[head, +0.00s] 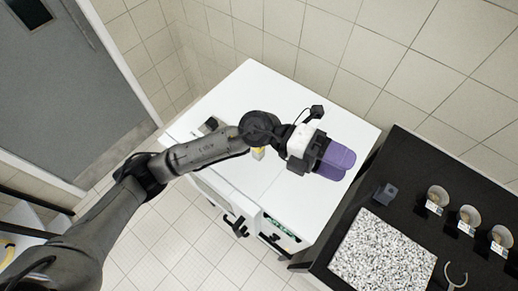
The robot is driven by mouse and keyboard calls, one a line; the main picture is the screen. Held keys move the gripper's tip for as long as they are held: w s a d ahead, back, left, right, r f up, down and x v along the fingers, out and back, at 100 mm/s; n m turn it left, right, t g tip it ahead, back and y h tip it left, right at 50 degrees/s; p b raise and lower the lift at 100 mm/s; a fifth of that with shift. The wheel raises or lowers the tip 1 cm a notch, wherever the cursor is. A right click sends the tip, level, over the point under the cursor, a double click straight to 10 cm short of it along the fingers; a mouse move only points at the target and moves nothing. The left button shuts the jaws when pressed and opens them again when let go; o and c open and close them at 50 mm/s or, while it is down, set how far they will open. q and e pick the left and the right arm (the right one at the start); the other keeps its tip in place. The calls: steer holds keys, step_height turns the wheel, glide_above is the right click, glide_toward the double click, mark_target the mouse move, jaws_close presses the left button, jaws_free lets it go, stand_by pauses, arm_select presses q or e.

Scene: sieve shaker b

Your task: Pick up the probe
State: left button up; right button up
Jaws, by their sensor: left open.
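My left arm reaches in from the left across the white cabinet top (308,99). My left gripper (335,161), with purple fingers, is over the cabinet's right part, open, with nothing seen between its fingers. I cannot make out the probe for certain. A small yellow item (258,153) shows beside my left forearm, partly hidden by it. A small dark item (209,125) sits on the cabinet top behind the forearm. The surface beneath my left gripper is hidden. My right gripper is not in view.
A black bench (402,160) at the right carries a speckled slab (384,250), a small grey block (386,194), several bowls (437,196) with labels, and a ring-shaped item (456,274). An open drawer (282,232) shows at the cabinet's front. The cabinet's back area is clear.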

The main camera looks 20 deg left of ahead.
arm_select(q)
steer(key=w+a+f+m+y+b, duration=0.25)
steer(key=w+a+f+y, duration=0.25)
steer(key=a+f+y, duration=0.35)
steer(key=w+a+n+t+y+b, duration=0.3)
steer(key=w+a+y, duration=0.3)
steer(key=a+y, duration=0.45)
steer(key=shift+m+h, duration=0.25)
steer(key=shift+h, duration=0.05)
steer(key=f, duration=0.5)
steer(key=f+p, duration=0.1)
steer(key=f, duration=0.1)
steer(key=shift+a+f, duration=0.3)
steer(key=shift+a, duration=0.05)
steer(key=shift+f, duration=0.3)
steer(key=f, duration=0.2)
steer(key=f+p, duration=0.1)
steer(key=shift+a+f, duration=0.2)
steer(key=shift+f, duration=0.95)
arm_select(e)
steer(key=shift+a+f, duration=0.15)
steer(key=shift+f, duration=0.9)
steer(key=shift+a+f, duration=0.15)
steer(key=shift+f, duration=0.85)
arm_select(q)
steer(key=shift+c, duration=0.5)
